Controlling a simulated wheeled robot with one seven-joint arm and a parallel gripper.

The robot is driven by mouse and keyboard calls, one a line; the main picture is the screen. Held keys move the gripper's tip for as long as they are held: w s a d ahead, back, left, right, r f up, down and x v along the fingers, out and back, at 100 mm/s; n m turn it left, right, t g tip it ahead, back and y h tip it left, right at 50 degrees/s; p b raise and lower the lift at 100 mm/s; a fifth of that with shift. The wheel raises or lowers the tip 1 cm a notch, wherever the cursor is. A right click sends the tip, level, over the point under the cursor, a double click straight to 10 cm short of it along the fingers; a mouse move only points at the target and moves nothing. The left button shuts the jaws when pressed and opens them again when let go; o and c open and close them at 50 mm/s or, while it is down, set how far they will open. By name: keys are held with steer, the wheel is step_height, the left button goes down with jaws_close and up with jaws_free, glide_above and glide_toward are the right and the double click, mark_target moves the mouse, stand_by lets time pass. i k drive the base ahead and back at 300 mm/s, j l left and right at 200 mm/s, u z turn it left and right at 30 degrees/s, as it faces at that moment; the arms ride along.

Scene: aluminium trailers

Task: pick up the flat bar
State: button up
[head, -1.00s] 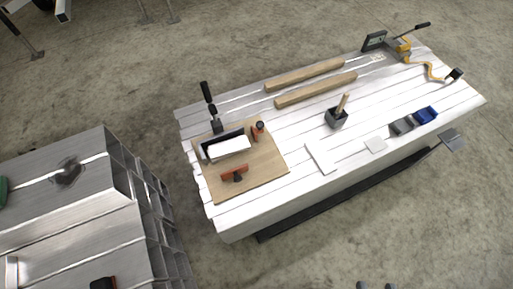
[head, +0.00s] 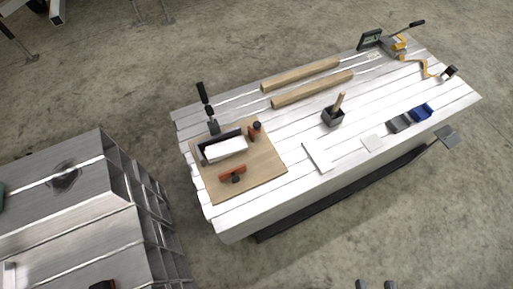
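A pale, thin flat bar (head: 317,156) lies on the slatted silver-white table near its front edge, right of the wooden board. It lies flat and nothing covers it. My gripper (head: 376,285) shows only as two dark fingertips at the bottom edge of the head view. The tips are apart with bare floor between them. The gripper is in front of the table, well away from the bar, and looks empty.
A small pale square plate (head: 372,143), grey and blue bins (head: 410,118) and a dark cup with a wooden handle (head: 333,116) are near the bar. Two wooden beams (head: 312,90) lie behind. A board (head: 262,170) holds tools. A metal cabinet (head: 75,215) stands left.

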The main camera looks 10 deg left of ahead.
mark_target(319, 158)
steer(key=i+l+u, duration=0.25)
steer(key=u, duration=0.25)
steer(key=i+l+u, duration=0.35)
steer(key=u, duration=0.15)
steer(key=i+l+u, duration=0.15)
steer(key=l+u, duration=0.35)
steer(key=l, duration=0.1)
